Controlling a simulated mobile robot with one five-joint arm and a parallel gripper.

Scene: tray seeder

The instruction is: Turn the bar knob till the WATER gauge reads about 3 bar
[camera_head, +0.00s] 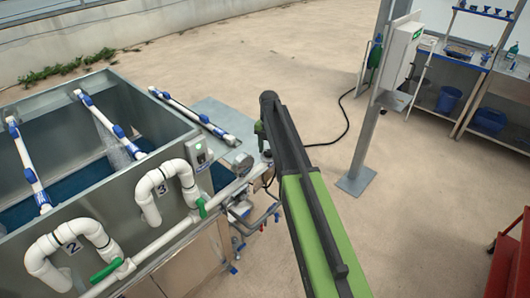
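A round white-faced gauge (243,162) stands on the pipework at the right corner of the grey metal tank. It is too small for me to read its needle or any label. A small dark and blue fitting (266,156) sits just right of the gauge, under the end of my arm. I cannot tell whether it is the bar knob. My green and black arm reaches up from the bottom, and its far end is above and right of the gauge. My gripper cannot be made out clearly there, and its fingers are hidden or too small to see.
A white pipe with green-handled valves (107,271) runs along the tank front (130,207), beside white bends marked 2 and 3. A grey post (367,125) stands right of my arm. A red cart (508,265) is at the right edge. Open floor lies between them.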

